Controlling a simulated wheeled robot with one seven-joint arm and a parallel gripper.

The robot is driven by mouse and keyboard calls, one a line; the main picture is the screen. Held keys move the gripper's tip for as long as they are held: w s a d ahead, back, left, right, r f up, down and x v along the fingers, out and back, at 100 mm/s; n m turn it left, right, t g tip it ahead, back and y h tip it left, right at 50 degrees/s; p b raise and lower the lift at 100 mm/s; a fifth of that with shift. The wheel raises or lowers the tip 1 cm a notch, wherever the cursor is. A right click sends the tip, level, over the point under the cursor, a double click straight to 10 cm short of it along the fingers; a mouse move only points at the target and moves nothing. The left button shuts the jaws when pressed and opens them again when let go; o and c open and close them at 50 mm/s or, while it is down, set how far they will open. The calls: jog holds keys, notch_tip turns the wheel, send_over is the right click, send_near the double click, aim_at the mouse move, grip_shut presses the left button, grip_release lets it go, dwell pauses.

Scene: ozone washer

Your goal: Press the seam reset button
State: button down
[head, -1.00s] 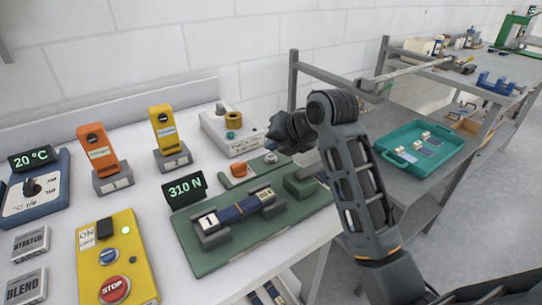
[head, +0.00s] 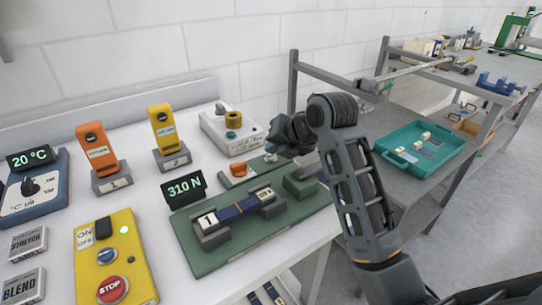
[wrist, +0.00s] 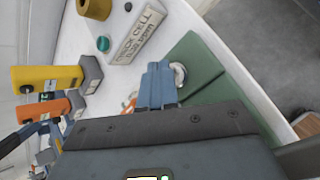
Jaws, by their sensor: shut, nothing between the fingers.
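The green fixture (head: 225,252) with the 310 N display (head: 184,190) stands at the front right of the white bench. A pale round metal button (wrist: 180,74) sits near its back edge, beside an orange part (head: 239,169). I see no readable label naming it the seam reset button. My gripper (head: 271,149) is shut and empty, low over that back edge. In the wrist view its blue fingertips (wrist: 158,72) are right beside the round button and partly cover it. I cannot tell whether they touch.
A yellow STOP box (head: 120,250) is at the front. A teal tray (head: 432,172) is on the right-hand table.

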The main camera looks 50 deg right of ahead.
aim_at(274, 158)
jog(key=shift+f, duration=0.4)
dwell(0.5)
jog(key=shift+r, duration=0.15)
jog(key=shift+r+p, duration=0.5)
jog(key=shift+r, duration=0.25)
notch_tip(274, 158, up, 5)
jog(key=p, duration=0.4)
dwell(0.9)
